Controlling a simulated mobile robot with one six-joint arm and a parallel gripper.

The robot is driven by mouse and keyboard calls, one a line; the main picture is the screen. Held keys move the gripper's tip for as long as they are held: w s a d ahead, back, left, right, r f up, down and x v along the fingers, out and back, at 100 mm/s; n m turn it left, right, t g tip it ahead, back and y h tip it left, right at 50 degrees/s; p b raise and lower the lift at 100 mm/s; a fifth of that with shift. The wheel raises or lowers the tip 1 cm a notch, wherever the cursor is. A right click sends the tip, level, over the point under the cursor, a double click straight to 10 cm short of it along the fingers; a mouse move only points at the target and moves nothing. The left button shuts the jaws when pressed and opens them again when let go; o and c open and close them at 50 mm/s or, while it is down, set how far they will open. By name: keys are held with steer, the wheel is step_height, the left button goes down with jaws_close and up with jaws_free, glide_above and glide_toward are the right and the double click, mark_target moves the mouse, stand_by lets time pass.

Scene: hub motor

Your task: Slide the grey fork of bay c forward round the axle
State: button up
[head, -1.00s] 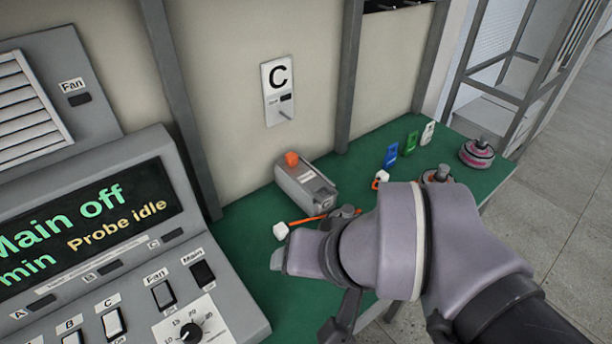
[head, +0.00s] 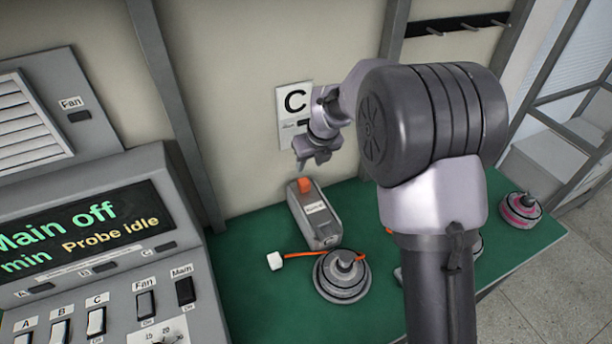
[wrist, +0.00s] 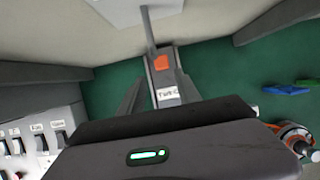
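The grey fork (head: 318,222) of bay C is a block with an orange knob, lying on the green bench below the C plate (head: 292,100). It also shows in the wrist view (wrist: 164,80), with a label. The hub motor (head: 342,285) sits at its front end, its axle (head: 345,257) upright, with an orange lead ending in a white connector (head: 275,261). My gripper (head: 303,163) is above the fork's knob end, before the plate. In the wrist view my gripper (wrist: 160,76) has its fingers apart, either side of the fork in the picture; contact cannot be told.
A thin rod (wrist: 147,28) sticks out from the C plate close to my gripper. The switch console (head: 90,260) stands at left. A pink-ringed motor (head: 520,208) sits at the bench's right end. My arm hides much of the bench's right half.

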mark_target(303, 180)
steer(key=b+x, duration=0.3)
steer(key=x, duration=1)
steer(key=shift+w+d+f, duration=0.1)
steer(key=shift+d+f, duration=0.05)
jaws_close()
stand_by(0.8)
